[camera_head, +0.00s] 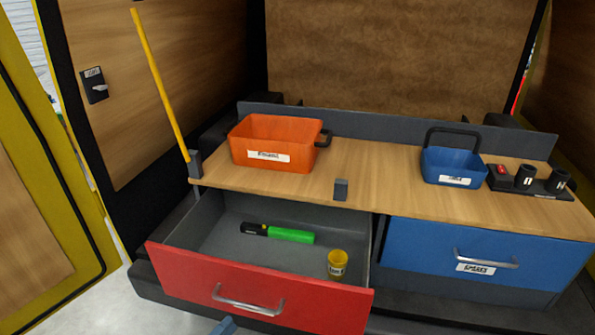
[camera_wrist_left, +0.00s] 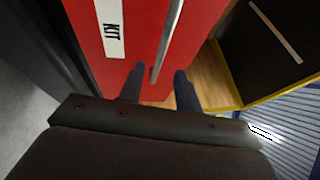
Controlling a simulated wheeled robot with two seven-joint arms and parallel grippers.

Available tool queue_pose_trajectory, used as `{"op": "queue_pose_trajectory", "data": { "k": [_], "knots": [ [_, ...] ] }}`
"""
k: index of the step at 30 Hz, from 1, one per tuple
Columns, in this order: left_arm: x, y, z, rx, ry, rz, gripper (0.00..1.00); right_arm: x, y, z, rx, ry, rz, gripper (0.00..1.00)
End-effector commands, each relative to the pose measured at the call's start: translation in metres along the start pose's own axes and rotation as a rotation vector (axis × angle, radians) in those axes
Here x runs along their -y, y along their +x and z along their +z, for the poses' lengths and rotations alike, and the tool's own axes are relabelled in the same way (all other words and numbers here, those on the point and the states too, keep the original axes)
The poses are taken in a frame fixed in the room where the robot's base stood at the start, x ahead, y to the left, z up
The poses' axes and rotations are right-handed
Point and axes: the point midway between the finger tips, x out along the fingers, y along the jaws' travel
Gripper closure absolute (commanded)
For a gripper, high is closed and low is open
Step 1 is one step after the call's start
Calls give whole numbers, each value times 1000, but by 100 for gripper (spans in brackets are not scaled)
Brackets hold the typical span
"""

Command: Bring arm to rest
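My left gripper (camera_wrist_left: 158,82) is open in the left wrist view, its two dark fingers apart. The red drawer front (camera_wrist_left: 205,20) with a KIT label (camera_wrist_left: 112,28) is ahead of it. The drawer's metal handle (camera_wrist_left: 168,35) runs down to the space between the fingertips; I cannot tell whether they touch it. In the head view only a small tip of this gripper (camera_head: 223,326) shows at the bottom edge, below the handle (camera_head: 247,302) of the pulled-out red drawer (camera_head: 185,273). My right gripper is in neither view.
The open drawer holds a green-and-black flashlight (camera_head: 290,235) and a yellow cup (camera_head: 337,262). On the wooden worktop (camera_head: 385,180) stand an orange bin (camera_head: 270,128), a blue bin (camera_head: 455,164) and a dark holder (camera_head: 530,180). The blue drawer (camera_head: 420,243) is shut. A yellow pole (camera_head: 160,85) rises at left.

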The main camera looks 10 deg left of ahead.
Motion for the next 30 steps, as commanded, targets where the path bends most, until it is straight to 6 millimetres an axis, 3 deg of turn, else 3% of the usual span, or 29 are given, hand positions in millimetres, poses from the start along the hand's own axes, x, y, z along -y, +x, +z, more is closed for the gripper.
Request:
{"op": "queue_pose_trajectory", "data": {
  "k": [5, 11, 15, 20, 25, 30],
  "knots": [
    [-6, 0, 8, 40, -58, 27, 66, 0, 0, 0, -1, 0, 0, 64],
    [-28, -6, 41, 231, -191, 131, 66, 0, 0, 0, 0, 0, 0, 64],
    [-50, -20, 69, 427, -331, 218, 66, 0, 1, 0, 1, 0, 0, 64],
    [-77, -44, 89, 655, -507, 321, 66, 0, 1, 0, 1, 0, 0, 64],
    [-106, -75, 88, 893, -699, 440, 66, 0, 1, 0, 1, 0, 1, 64],
    [-133, -108, 64, 1118, -889, 583, 66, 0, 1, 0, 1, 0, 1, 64]
  ]
}}
